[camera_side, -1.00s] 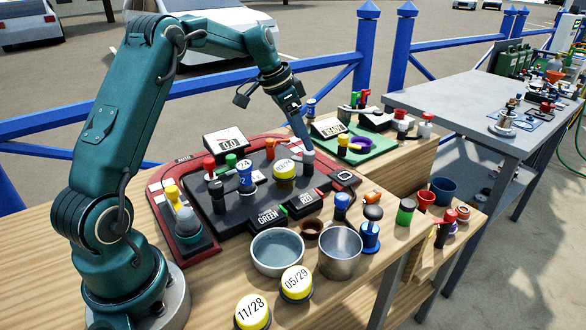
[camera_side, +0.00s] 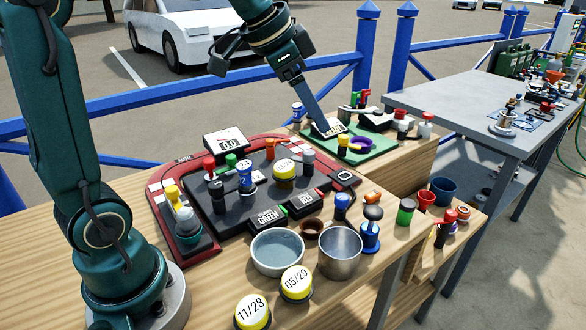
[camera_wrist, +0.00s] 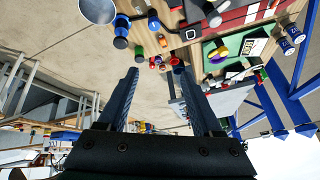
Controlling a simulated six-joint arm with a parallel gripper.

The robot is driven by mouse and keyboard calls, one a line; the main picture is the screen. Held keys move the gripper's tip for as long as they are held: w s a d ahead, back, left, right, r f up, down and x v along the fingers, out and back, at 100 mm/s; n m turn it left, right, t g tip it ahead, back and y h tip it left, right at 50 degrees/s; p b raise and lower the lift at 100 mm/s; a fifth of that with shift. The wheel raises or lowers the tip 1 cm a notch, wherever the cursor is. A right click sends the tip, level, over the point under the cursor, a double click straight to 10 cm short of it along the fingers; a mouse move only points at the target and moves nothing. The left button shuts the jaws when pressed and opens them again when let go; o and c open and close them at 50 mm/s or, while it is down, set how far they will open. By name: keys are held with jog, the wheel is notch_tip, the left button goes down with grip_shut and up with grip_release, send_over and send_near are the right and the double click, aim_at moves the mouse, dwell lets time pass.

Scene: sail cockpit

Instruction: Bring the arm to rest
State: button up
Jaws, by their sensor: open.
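My gripper (camera_side: 312,108) hangs in the air at the upper middle of the side view, above the green mat and its small display. In the wrist view my gripper (camera_wrist: 165,85) shows two dark fingers spread wide apart with nothing between them. In the side view the fingers overlap each other, and their tips come in front of the display (camera_side: 328,128). My arm is raised and reaches out over the back of the bench.
A red-edged black tray (camera_side: 265,215) holds several bottles and a scale reading 0.0. A bowl (camera_side: 277,252), a metal cup (camera_side: 340,252) and yellow-lidded jars (camera_side: 252,312) stand in front. A blue railing (camera_side: 230,93) runs behind. A grey table (camera_side: 440,100) stands at right.

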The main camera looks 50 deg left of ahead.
jog(key=s+d+f+n, duration=0.2)
jog(key=s+f, duration=0.1)
jog(key=s, duration=0.5)
jog(key=s+d+f+n, duration=0.2)
jog(key=s+f+n, duration=0.1)
jog(key=s, duration=0.5)
jog(key=shift+s+f+g+y, duration=0.3)
jog(key=shift+s+f+y, duration=0.1)
jog(key=shift+f, duration=0.35)
